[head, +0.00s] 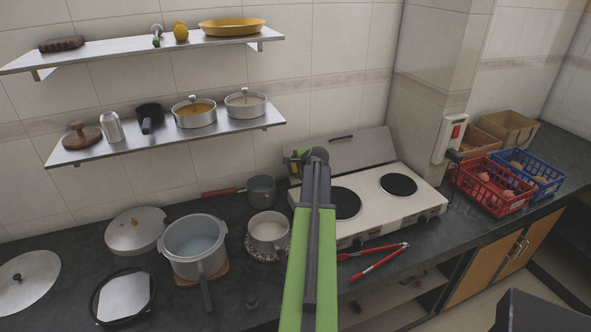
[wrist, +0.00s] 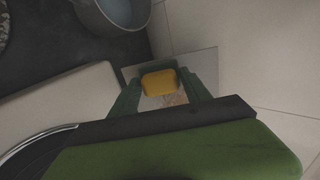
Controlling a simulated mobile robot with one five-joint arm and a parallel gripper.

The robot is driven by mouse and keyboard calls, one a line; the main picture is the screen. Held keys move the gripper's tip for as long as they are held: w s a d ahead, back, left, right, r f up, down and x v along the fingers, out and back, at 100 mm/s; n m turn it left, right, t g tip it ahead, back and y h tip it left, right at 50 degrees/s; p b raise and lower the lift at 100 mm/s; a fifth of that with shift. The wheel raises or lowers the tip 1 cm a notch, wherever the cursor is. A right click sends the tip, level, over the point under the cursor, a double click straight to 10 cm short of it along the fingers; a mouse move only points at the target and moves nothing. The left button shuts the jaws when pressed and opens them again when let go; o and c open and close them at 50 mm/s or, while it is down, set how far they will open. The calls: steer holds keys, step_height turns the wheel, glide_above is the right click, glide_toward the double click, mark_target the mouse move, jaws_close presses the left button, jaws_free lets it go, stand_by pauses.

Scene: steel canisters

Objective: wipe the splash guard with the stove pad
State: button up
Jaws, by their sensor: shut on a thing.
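The splash guard (head: 350,146) is a pale metal panel standing behind the stove (head: 370,200), a white unit with two black plates. In the wrist view the guard (wrist: 207,64) lies beyond my fingers. My gripper (head: 301,160) is at the guard's left end, and the arm hides part of guard and stove. In the wrist view my gripper (wrist: 160,78) is shut on the yellow stove pad (wrist: 159,84). The pad appears against or very close to the guard; I cannot tell whether they touch. A brownish patch (wrist: 176,99) shows on the guard near the pad.
A small pot with a red handle (head: 261,189) stands left of the guard. A white pot (head: 268,232) and a large pot (head: 194,246) stand further left. Red tongs (head: 375,262) lie before the stove. Shelves (head: 180,132) hang at upper left. Crates (head: 492,187) stand right.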

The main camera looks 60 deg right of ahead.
steer(key=shift+b+x, duration=0.45)
steer(key=shift+x, duration=0.3)
steer(key=shift+s+d, duration=1.1)
steer(key=shift+d, duration=0.4)
steer(key=shift+s+d, duration=1.15)
steer(key=shift+d, duration=0.35)
steer(key=shift+s+d, duration=1.1)
steer(key=shift+d, duration=0.35)
steer(key=shift+w+d+r+p, duration=0.3)
steer(key=shift+w+r+p, duration=0.25)
steer(key=shift+r+p, duration=0.1)
steer(key=shift+w+a, duration=0.55)
steer(key=shift+a, duration=0.2)
steer(key=shift+w+a, duration=0.55)
steer(key=shift+a, duration=0.25)
steer(key=shift+a, duration=0.1)
steer(key=shift+w+a, duration=1.05)
steer(key=shift+a, duration=0.3)
steer(key=shift+w+a, duration=0.1)
